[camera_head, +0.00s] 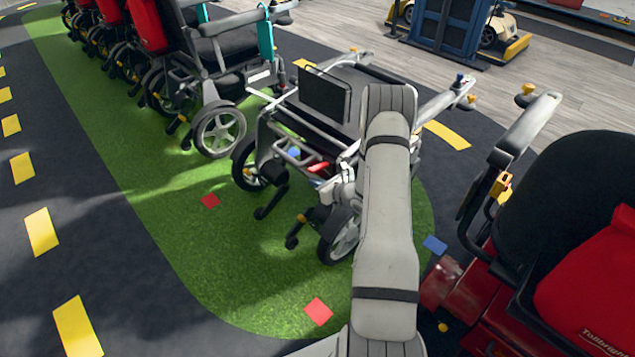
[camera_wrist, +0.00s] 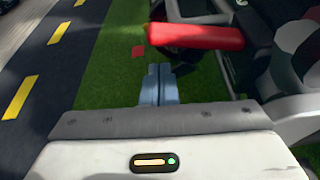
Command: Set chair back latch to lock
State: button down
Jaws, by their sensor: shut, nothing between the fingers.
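A grey wheelchair (camera_head: 345,118) stands on the green strip, with its small dark panel (camera_head: 325,95) standing up over the seat. A red lever (camera_head: 318,167) sticks out low on its near frame, close to a small blue part (camera_head: 293,152); I take the red lever for the latch, but cannot read its setting. In the wrist view the red lever (camera_wrist: 195,37) lies roughly level across the top. My gripper (camera_wrist: 159,70) has its two blue-grey fingers together and empty, just below the lever's left end in the picture. In the head view my arm hides part of the chair.
Several wheelchairs (camera_head: 220,130) stand in a row at the upper left. A red scooter with a black seat (camera_head: 560,200) is close on the right. Red markers (camera_head: 318,312) and a blue marker (camera_head: 434,245) lie flat on the floor.

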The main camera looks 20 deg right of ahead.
jog(key=f+p+v, duration=0.1)
jog(key=p+v, duration=0.1)
jog(key=v, duration=0.7)
jog(key=shift+s+d+f+p, duration=0.2)
jog(key=shift+s+p, duration=0.2)
jog(key=shift+s, duration=0.1)
jog(key=shift+r, duration=0.1)
jog(key=s+a+r+n+g+y+p, duration=0.25)
jog(key=a+r+n+p, duration=0.35)
jog(key=r, duration=0.5)
jog(key=s+a+r+n+g+y+p, duration=0.1)
jog(key=s+a+r+n+g+p, duration=0.1)
jog(key=a+r+n+g, duration=0.65)
jog(key=s+a+r+n+t+y+p, duration=0.25)
jog(key=a+r+p, duration=0.25)
jog(key=r, duration=0.8)
jog(key=s+r+n+g+h+p, duration=0.1)
jog(key=s+r+n+h+p, duration=0.4)
jog(key=r, duration=0.8)
jog(key=s+r+n+g+h+p, duration=0.1)
jog(key=s+r+n+h+p, duration=0.5)
jog(key=s+r+n+p, duration=0.4)
jog(key=s+r, duration=0.4)
jog(key=shift+a+n+h, duration=0.25)
jog(key=shift+n+h, duration=0.05)
